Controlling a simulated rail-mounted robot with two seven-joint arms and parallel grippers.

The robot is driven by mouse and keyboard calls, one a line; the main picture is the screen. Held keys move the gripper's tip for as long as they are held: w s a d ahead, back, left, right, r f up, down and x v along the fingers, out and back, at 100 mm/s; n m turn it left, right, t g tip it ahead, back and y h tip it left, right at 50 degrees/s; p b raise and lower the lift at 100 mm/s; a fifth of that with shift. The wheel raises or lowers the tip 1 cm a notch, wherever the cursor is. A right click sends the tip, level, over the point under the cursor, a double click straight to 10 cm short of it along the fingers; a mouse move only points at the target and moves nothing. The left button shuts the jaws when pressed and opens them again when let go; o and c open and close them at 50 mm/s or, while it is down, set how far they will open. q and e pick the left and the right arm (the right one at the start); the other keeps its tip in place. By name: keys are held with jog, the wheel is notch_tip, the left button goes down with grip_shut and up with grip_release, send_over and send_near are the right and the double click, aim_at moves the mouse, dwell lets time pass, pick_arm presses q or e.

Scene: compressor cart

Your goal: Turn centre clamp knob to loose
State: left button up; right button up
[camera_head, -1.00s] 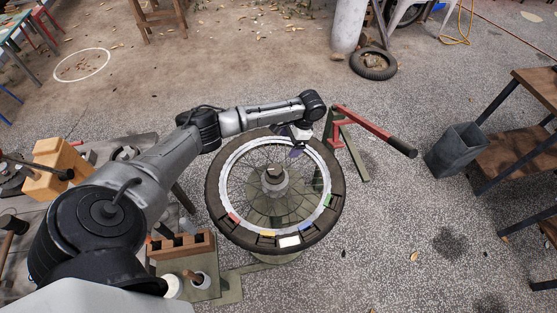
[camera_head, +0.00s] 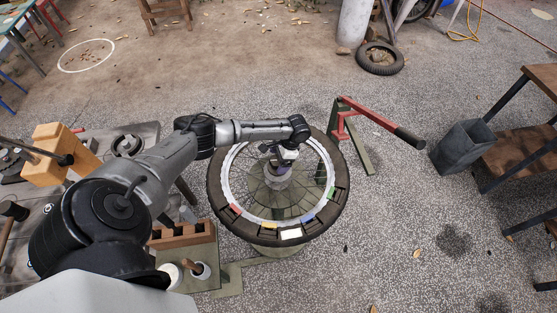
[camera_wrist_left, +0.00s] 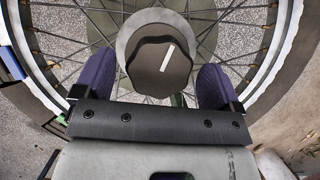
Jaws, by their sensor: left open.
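The centre clamp knob (camera_wrist_left: 158,68) is a dark, lobed knob with a white line mark, on a grey round hub at the middle of the spoked wheel. The white line slants in the left wrist view. My left gripper (camera_wrist_left: 157,80) is open, its purple fingers on either side of the knob with small gaps showing. In the head view, my left gripper (camera_head: 279,160) is over the wheel's centre and hides most of the knob. The wheel's black tyre (camera_head: 222,222) lies flat on a stand. My right gripper is not in view.
Coloured blocks and a white label (camera_head: 291,234) sit along the near rim. A red-handled lever (camera_head: 375,115) stands right of the wheel, with a grey bin (camera_head: 462,148) beyond. A brick-coloured block rack (camera_head: 183,236) and cups are at the near left. Open floor lies right of the wheel.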

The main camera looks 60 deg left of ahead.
pick_arm(q)
jog(key=shift+f, duration=0.2)
jog(key=c, duration=0.9)
